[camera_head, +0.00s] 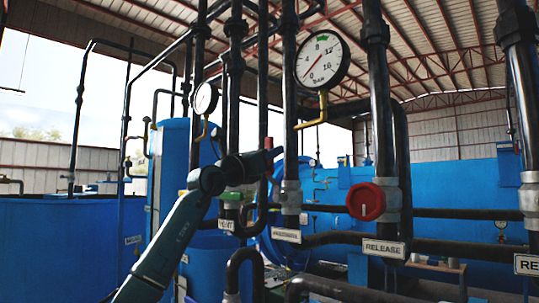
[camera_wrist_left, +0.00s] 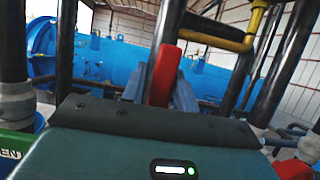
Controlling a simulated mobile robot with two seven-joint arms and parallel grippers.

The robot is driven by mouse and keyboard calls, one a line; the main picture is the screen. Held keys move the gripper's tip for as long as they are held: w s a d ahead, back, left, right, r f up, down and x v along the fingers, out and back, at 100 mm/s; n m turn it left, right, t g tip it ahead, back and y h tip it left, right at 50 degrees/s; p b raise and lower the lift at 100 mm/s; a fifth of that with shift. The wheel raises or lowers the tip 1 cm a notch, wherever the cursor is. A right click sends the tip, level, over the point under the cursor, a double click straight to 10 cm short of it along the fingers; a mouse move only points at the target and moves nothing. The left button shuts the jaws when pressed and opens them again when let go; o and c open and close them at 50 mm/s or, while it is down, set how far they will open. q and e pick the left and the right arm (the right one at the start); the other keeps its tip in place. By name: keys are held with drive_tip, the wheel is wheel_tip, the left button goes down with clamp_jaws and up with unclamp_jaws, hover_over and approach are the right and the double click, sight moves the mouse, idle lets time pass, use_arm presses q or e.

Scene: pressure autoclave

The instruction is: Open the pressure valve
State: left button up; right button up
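The pressure valve's red lever (camera_head: 277,180) stands upright beside a dark pipe above the PRESSURE sign (camera_head: 286,236). My left gripper (camera_head: 270,156) reaches it from the left and hides its middle; a red tip shows just above the fingers. In the left wrist view the red lever (camera_wrist_left: 162,75) stands between the two grey-blue fingers of my left gripper (camera_wrist_left: 160,90). The fingers lie close against both sides of it and appear shut on it. The valve body behind is mostly hidden. My right gripper is in neither view.
A red round knob (camera_head: 366,201) sits above the RELEASE sign (camera_head: 384,249) to the right. A green valve handle (camera_head: 229,196) is by the left arm. Two gauges, large (camera_head: 322,60) and small (camera_head: 205,98), hang above. Vertical pipes crowd the area.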

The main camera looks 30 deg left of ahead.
use_arm(q)
drive_tip(key=shift+o, duration=1.4)
drive_tip(key=shift+f, duration=0.15)
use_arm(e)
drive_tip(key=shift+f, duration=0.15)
use_arm(q)
drive_tip(key=b+v, duration=0.6)
drive_tip(key=v, duration=0.7)
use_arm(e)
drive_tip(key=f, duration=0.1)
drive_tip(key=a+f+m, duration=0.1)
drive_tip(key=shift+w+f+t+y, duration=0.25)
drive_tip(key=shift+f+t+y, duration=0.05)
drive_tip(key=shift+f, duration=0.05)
use_arm(q)
drive_tip(key=shift+s, duration=0.15)
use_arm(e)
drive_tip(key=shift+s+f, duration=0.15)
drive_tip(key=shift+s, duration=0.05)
